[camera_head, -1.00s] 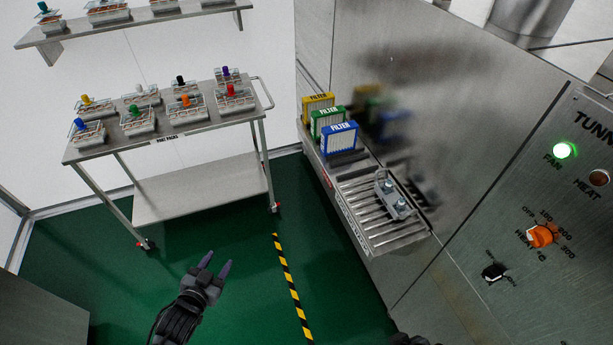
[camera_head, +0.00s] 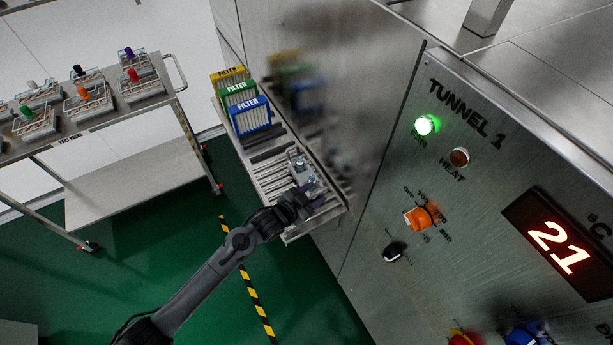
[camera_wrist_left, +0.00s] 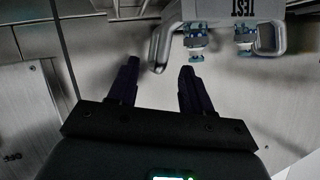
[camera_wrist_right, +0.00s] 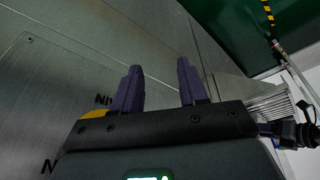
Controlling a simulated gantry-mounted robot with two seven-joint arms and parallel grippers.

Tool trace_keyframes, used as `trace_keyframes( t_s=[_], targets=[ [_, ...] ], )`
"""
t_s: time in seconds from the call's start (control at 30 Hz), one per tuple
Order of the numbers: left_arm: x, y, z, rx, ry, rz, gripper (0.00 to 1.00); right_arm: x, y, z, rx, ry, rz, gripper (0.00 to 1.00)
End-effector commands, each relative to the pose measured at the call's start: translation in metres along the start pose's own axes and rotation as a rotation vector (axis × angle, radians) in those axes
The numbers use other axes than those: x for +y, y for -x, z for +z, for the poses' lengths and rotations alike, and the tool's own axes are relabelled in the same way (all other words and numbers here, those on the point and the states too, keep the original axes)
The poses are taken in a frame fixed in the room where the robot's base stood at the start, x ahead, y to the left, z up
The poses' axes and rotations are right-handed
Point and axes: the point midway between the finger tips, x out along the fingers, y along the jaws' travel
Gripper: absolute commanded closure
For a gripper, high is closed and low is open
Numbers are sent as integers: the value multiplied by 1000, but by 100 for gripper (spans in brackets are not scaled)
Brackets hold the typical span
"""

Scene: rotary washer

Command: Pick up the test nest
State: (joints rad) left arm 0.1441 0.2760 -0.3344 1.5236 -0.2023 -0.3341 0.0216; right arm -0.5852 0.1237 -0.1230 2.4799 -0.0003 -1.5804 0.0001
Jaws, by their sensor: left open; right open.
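The test nest (camera_head: 300,163), a small grey metal piece with handles and fittings, sits on the slatted shelf (camera_head: 264,180) on the machine's side. My left gripper (camera_head: 312,198) is at the shelf's near end, close beside the nest, and partly covers it. In the left wrist view the nest (camera_wrist_left: 220,12) with its "TEST" label and two blue-ringed fittings lies just beyond the open fingers (camera_wrist_left: 159,66).
Yellow (camera_head: 229,78), green (camera_head: 239,95) and blue (camera_head: 251,117) filter boxes stand at the shelf's far end. The tunnel's control panel (camera_head: 480,200) rises to the right. A cart (camera_head: 110,110) with several racks stands at the left. The green floor between is open.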

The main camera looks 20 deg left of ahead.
Motion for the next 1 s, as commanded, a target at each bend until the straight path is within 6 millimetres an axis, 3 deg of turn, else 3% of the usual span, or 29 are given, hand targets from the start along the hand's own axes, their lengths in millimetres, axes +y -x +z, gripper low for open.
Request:
trace_keyframes(
  t_s=[0.17,0.53,0.9,1.0],
  targets=[
    [1,-8,-2,2,1,0,50,-1,0,0,1,-4,-3,57],
    [7,-50,-5,0,1,-1,50,0,0,-2,6,-10,-3,57],
    [8,-56,-5,1,0,0,50,1,0,-2,6,-4,2,57],
    [8,-56,-5,1,0,0,64,2,0,-2,6,-1,5,57]
  ],
)
